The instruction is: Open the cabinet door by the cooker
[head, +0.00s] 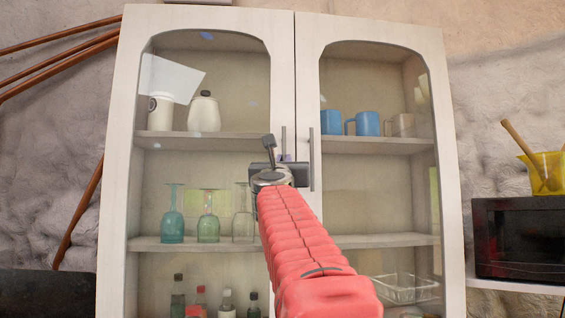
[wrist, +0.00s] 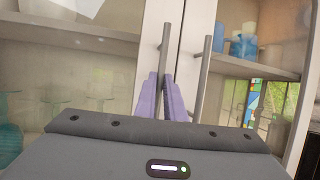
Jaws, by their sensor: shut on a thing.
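A tall cream cabinet has two glass-fronted doors, the left door (head: 282,60) and the right door (head: 308,60). They meet at a middle seam and look closed. Each has a grey vertical bar handle near the seam: the left handle (head: 284,138) and the right handle (head: 311,160). In the wrist view, the left handle (wrist: 165,45) runs down between the purple fingers of my gripper (wrist: 164,80). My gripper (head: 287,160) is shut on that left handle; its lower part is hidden. The right handle (wrist: 201,75) stands just right of the fingers, apart from them.
Shelves behind the glass hold white pots (head: 203,112), blue mugs (head: 367,124), glasses (head: 208,222) and bottles (head: 178,298). A dark box-shaped appliance (head: 520,238) with a yellow bowl (head: 548,172) stands at right. A dark surface (head: 45,293) shows at lower left.

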